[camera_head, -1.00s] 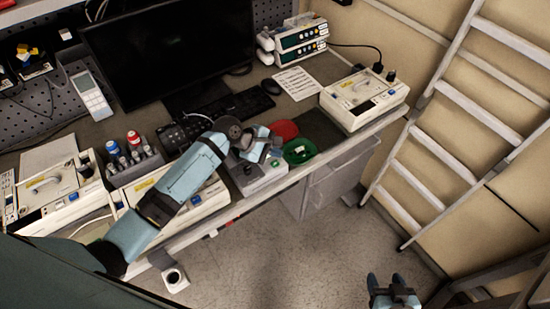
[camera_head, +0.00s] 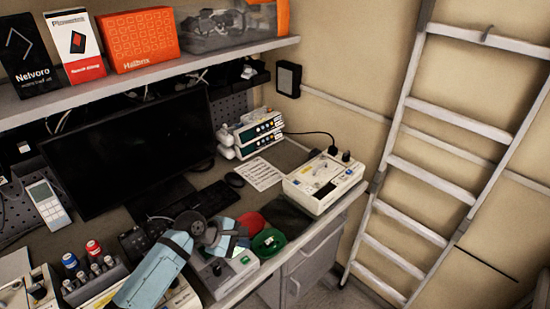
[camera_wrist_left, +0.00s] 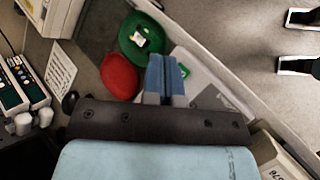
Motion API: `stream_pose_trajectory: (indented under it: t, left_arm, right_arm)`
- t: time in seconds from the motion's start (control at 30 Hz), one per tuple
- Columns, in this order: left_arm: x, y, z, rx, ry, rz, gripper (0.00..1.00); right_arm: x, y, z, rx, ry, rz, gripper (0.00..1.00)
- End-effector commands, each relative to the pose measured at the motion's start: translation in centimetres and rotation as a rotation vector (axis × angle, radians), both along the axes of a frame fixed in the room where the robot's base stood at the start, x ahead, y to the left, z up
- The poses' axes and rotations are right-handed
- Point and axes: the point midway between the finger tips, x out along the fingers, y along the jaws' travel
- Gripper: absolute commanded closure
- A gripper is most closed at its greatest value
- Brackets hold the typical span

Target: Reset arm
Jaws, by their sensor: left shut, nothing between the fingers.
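My left arm reaches in over the desk in the head view. Its gripper (camera_head: 236,238) is above a grey and white device and beside the green dish. In the left wrist view my left gripper (camera_wrist_left: 165,82) has its blue fingers together with nothing between them. The green dish (camera_head: 268,243) holds a small light-coloured item and shows in the left wrist view (camera_wrist_left: 133,52). My right gripper is out of view.
A red dish (camera_wrist_left: 120,76) lies beside the green one. A grey and white device (camera_head: 226,274) sits under my left gripper. A white pump (camera_head: 325,184) stands at the desk's right, near the ladder (camera_head: 430,180). A monitor (camera_head: 130,150) and stacked pumps (camera_head: 252,135) stand behind.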

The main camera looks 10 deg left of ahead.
Motion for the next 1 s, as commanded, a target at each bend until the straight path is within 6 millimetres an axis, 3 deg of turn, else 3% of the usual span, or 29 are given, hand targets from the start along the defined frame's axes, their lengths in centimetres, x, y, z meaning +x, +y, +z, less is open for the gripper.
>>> stream_pose_trajectory:
  t: [0.17, 0.27, 0.4, 0.6, 1.0]
  left_arm:
    - [-2.2, -0.2, -0.6, 0.063, -0.054, -0.073, 1.00]
    - [-6.2, 0.0, -1.2, 0.188, -0.158, -0.211, 1.00]
    - [-13.6, 1.5, -1.3, 0.445, -0.331, -0.484, 1.00]
    - [-20.6, 4.4, 0.2, 0.715, -0.447, -0.779, 1.00]
    - [-28.9, 8.9, 3.7, 0.995, -0.465, -1.146, 1.00]
  right_arm:
    - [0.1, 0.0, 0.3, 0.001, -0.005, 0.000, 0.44]
    - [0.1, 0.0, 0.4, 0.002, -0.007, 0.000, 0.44]
    - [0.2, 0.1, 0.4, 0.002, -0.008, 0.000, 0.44]
    - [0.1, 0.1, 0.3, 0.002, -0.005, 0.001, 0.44]
    - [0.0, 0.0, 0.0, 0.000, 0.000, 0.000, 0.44]
